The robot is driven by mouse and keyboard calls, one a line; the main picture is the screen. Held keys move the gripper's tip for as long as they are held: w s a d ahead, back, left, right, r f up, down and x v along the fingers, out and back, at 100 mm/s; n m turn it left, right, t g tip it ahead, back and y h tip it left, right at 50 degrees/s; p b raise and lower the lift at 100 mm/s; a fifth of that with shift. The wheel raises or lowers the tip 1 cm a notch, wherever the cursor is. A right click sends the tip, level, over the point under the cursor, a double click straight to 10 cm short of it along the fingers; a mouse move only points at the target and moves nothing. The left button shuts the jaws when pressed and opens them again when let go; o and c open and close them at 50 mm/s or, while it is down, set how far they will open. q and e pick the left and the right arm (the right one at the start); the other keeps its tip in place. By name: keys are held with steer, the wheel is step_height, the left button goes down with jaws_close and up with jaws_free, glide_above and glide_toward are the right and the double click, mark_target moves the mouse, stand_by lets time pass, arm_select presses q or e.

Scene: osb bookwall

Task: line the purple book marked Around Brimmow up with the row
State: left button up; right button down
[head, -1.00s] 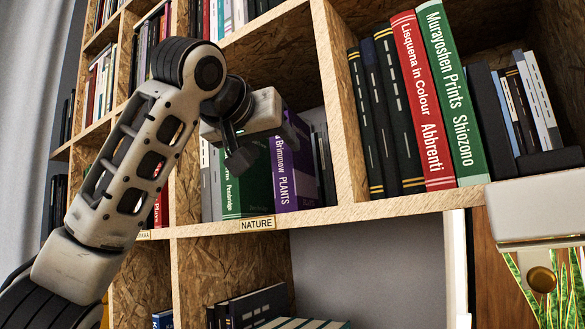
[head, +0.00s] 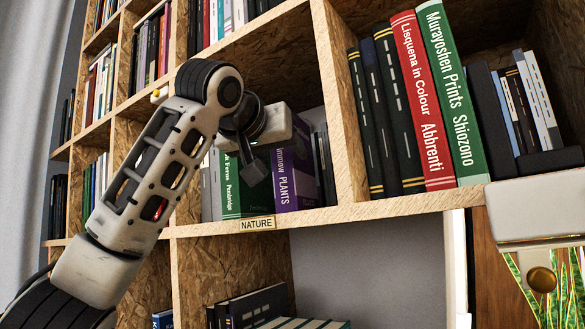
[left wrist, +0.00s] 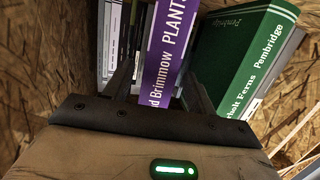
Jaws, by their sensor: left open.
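The purple book (head: 294,188) marked Around Brimmow stands upright in the cubby above the NATURE label, its spine facing out. In the left wrist view the purple book (left wrist: 170,60) shows "Brimmow" and "PLANTS", and its spine stands out nearer to me than the thin books on its left. My left gripper (head: 257,165) is in front of the row in the head view, hiding part of the book's spine. In the left wrist view my left gripper (left wrist: 160,80) is open, with one dark finger on each side of the spine. I cannot tell whether either finger touches. My right gripper is not in view.
A green book (left wrist: 245,55) leans to the right of the purple one in the left wrist view. Thin grey and dark books (left wrist: 122,35) stand on its other side. A wooden upright (head: 340,110) bounds the cubby. The shelf edge (head: 320,215) runs below.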

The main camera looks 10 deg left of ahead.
arm_select(q)
steer(key=shift+x, duration=1.05)
steer(key=c, duration=1)
steer(key=shift+r, duration=0.15)
steer(key=shift+c, duration=0.9)
steer(key=shift+s, duration=0.35)
steer(key=shift+f+b+v, duration=0.15)
steer(key=shift+b+v, duration=0.35)
steer(key=shift+v, duration=0.1)
steer(key=shift+f+b+v, duration=0.15)
steer(key=shift+b+v, duration=0.3)
steer(key=shift+v, duration=0.2)
steer(key=o, duration=1.3)
